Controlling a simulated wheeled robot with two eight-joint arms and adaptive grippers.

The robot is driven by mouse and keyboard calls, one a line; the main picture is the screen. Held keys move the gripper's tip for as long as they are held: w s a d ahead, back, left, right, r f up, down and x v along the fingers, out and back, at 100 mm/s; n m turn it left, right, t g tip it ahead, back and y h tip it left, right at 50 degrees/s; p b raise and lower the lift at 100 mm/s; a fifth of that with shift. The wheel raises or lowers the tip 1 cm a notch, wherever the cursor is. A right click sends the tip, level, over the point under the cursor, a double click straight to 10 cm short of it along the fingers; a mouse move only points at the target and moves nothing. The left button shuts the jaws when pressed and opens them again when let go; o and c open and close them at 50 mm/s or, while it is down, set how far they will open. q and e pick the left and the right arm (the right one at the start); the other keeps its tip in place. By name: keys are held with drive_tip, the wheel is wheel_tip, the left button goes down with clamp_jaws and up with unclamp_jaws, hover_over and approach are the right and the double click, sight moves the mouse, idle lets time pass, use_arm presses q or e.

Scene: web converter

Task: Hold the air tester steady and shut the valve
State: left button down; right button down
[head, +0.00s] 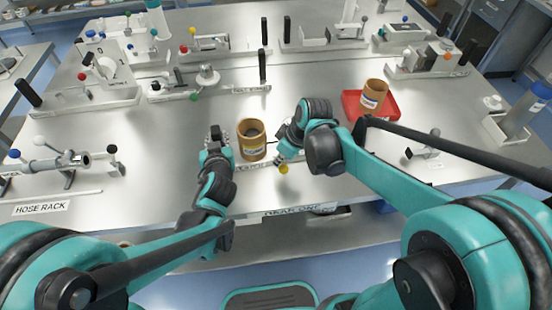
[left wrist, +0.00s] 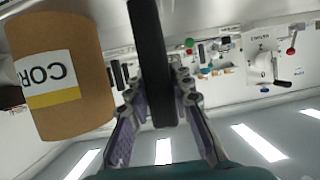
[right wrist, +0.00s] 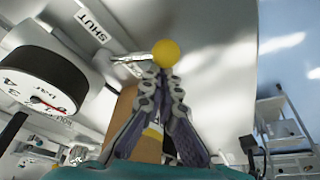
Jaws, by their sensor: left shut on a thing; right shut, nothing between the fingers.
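The air tester lies across the front of the bench, mostly hidden behind the brown pot and my right arm. Its black upright handle (left wrist: 148,45) stands between the fingers of my left gripper (head: 215,140), which is shut on it. The tester's round gauge (right wrist: 40,88) and a SHUT label (right wrist: 93,27) show in the right wrist view. The valve lever ends in a yellow ball (head: 284,169), also in the right wrist view (right wrist: 166,53). My right gripper (right wrist: 163,82) is shut and empty, its fingertips right by the ball; whether they touch it I cannot tell.
A brown labelled pot (head: 252,141) stands just right of my left gripper, close to the tester. A second brown pot (head: 374,94) is on a red tray (head: 390,106) at the right. Several other bench devices stand along the back and left. A HOSE RACK label (head: 40,208) lies front left.

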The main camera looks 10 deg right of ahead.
use_arm(q)
drive_tip(key=shift+s+a+f, duration=0.1)
drive_tip(key=shift+f, duration=0.15)
use_arm(e)
drive_tip(key=d+n, duration=0.1)
drive_tip(key=n, duration=0.1)
drive_tip(key=shift+s+d+f+n+g+y, duration=0.1)
drive_tip(key=shift+s+d+n+g+y, duration=0.2)
drive_tip(key=shift+s+d+n+g, duration=0.1)
drive_tip(key=d+n, duration=0.1)
drive_tip(key=d+n+g, duration=0.1)
drive_tip(key=n, duration=0.1)
drive_tip(key=shift+s, duration=0.1)
drive_tip(key=shift+d+n, duration=0.5)
drive_tip(key=shift+n, duration=0.1)
drive_tip(key=shift+w+d, duration=0.2)
drive_tip(key=shift+d, duration=0.5)
drive_tip(key=v, duration=1)
drive_tip(key=shift+w, duration=0.45)
use_arm(q)
drive_tip(key=shift+w+r, duration=0.2)
drive_tip(key=shift+r, duration=0.1)
use_arm(e)
drive_tip(key=shift+w+d+r, duration=0.1)
drive_tip(key=shift+w+r, duration=0.05)
drive_tip(key=shift+r, duration=0.05)
